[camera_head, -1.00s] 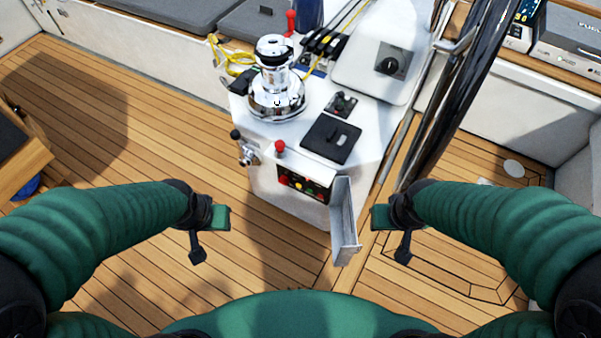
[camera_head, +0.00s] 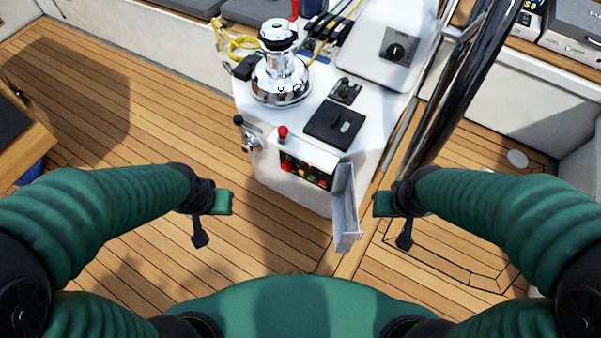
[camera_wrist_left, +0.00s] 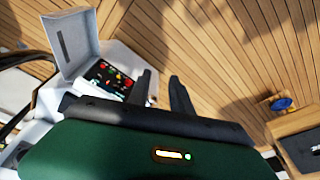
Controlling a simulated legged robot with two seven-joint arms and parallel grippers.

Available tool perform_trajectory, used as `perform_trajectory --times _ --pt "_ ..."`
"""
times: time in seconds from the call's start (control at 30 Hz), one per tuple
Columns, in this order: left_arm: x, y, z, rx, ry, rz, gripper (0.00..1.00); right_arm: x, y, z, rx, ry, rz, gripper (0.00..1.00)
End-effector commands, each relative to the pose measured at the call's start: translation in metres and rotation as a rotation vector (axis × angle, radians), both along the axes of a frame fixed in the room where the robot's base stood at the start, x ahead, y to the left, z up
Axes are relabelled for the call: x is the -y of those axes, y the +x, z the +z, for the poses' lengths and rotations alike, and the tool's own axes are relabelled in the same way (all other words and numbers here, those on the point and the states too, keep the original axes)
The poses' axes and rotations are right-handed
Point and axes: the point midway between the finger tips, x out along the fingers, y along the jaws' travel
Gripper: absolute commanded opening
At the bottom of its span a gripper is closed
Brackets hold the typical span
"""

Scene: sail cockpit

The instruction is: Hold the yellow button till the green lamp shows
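The small dark button panel (camera_head: 306,171) is on the near face of the white console, with several red, green and yellow spots. It also shows in the left wrist view (camera_wrist_left: 108,77). The buttons are too small for me to tell the yellow button and the green lamp apart surely, or whether a lamp is lit. A grey hinged cover (camera_head: 345,207) stands open at the panel's right. My left gripper (camera_head: 208,222) is left of the panel, empty and apart from it; its fingers (camera_wrist_left: 160,88) are spread. My right gripper (camera_head: 396,222) is right of the cover, touching nothing; its opening is unclear.
The white console (camera_head: 375,110) carries a chrome winch (camera_head: 280,80), a black switch plate (camera_head: 334,124) and a red-knobbed lever (camera_head: 283,132) above the panel. Dark tubing (camera_head: 455,90) rises at the right. Open teak floor (camera_head: 150,120) lies to the left.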

Motion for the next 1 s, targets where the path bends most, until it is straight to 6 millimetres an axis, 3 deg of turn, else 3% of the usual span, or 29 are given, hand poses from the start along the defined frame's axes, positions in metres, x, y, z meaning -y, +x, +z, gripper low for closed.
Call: perform_trajectory --times 0.03,0.2,1.0 --pt "0.0 0.0 0.0 0.0 0.0 0.0 0.18 0.0 0.0 0.0 0.0 0.0 0.0 0.34" --pt "0.0 0.0 0.0 0.0 0.0 0.0 0.0 0.0 0.0 0.0 0.0 0.0 0.0 0.34" --pt "0.0 0.0 0.0 0.0 0.0 0.0 0.0 0.0 0.0 0.0 0.0 0.0 0.0 0.34"
